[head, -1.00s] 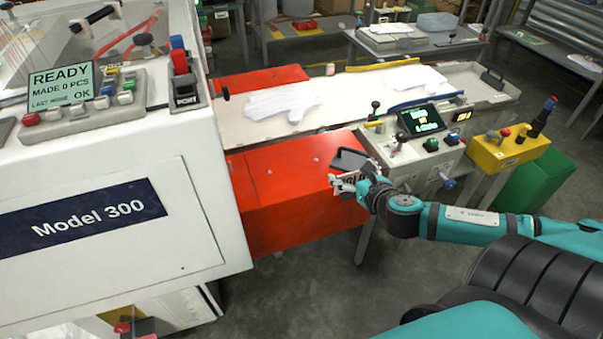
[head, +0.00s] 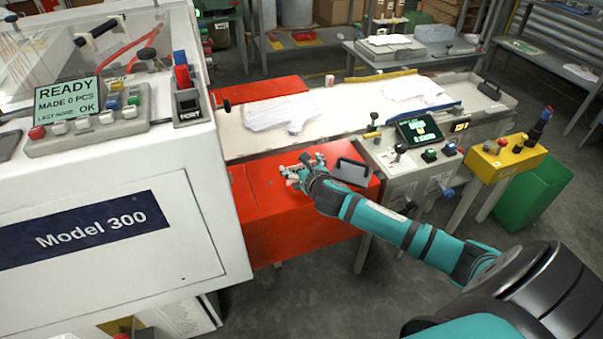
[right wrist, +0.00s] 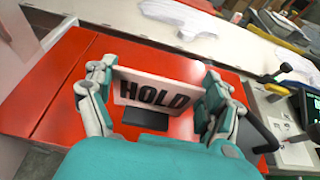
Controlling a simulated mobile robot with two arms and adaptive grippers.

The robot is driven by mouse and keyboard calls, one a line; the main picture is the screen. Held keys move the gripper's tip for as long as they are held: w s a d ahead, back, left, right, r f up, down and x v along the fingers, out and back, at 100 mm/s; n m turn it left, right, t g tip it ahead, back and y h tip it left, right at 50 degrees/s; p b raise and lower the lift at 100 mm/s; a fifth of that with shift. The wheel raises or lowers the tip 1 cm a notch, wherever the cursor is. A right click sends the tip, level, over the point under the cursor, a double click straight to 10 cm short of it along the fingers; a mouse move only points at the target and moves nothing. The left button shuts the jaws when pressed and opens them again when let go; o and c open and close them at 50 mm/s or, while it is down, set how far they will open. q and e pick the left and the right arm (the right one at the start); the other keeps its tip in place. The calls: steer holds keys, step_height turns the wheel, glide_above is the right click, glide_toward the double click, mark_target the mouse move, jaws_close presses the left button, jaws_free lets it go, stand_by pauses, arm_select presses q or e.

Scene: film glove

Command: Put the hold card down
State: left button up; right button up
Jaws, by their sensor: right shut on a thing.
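The hold card (right wrist: 150,92) is a pale card with black "HOLD" lettering and a dark block (right wrist: 145,119) at its lower edge. In the right wrist view it stands between the two fingers of my right gripper (right wrist: 154,95), which is shut on it. It is over the red cabinet top (right wrist: 60,98); I cannot tell whether its base touches the surface. In the head view my right gripper (head: 302,167) is above the red top, and the card is too small to make out there. My left gripper is not in view.
A grey handle-like part (head: 352,170) stands on the red top just right of my gripper. Behind is a white belt (head: 345,104) with white gloves (head: 278,113). The control panel (head: 418,131) is at right, the Model 300 machine (head: 100,215) at left. The front red top looks clear.

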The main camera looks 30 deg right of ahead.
steer(key=shift+f, duration=1.35)
steer(key=shift+f, duration=0.15)
steer(key=o, duration=0.8)
steer(key=shift+s+r, duration=0.15)
steer(key=shift+r, duration=0.05)
steer(key=v, duration=1.1)
steer(key=shift+s+a+r, duration=0.15)
steer(key=shift+s+r, duration=0.05)
steer(key=shift+s, duration=0.15)
